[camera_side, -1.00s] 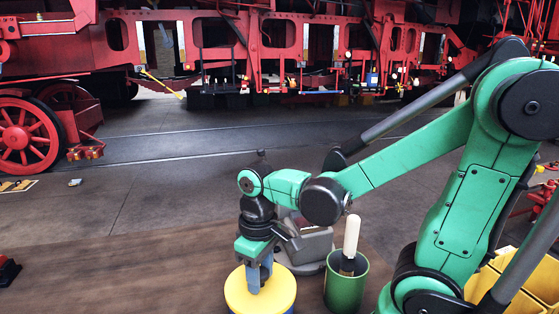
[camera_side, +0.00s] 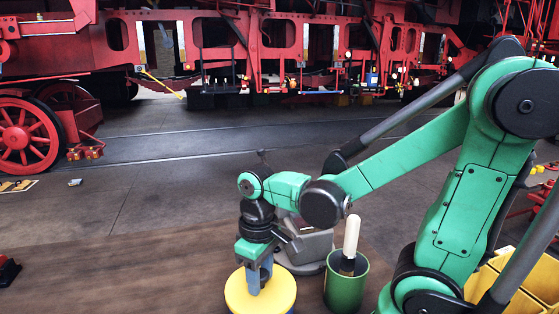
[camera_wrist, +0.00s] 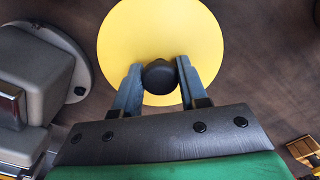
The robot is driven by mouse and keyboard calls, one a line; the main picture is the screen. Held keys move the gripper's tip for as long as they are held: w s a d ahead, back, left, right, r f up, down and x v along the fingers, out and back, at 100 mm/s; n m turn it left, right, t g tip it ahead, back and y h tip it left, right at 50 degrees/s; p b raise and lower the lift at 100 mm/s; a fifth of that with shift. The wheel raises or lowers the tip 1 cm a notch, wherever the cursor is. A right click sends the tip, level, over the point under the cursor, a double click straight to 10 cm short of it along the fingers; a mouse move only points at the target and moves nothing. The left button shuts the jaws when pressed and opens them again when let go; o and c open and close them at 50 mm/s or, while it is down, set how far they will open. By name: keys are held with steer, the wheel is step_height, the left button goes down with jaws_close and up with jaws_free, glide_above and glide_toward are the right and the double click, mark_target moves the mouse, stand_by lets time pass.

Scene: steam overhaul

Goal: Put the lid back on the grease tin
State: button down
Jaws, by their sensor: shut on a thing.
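The yellow round lid (camera_side: 238,290) is at the bottom of the side view, and it fills the top middle of the wrist view (camera_wrist: 125,35). A dark knob (camera_wrist: 159,75) stands at its centre. My gripper (camera_side: 259,284) is above the lid. Its two grey-blue fingers are shut on the knob, one on each side, as the wrist view (camera_wrist: 159,82) shows. The lid looks about level.
A green pot (camera_side: 346,292) with a white-handled tool (camera_side: 351,235) stands close right of the lid. A grey device (camera_side: 312,246) stands behind, and shows left of the lid in the wrist view (camera_wrist: 35,65). Yellow bins (camera_side: 490,285) are at right.

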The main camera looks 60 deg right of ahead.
jaws_free()
stand_by(0.5)
steer(key=shift+r, duration=0.15)
steer(key=shift+r, duration=3.35)
jaws_close()
steer(key=shift+f, duration=0.15)
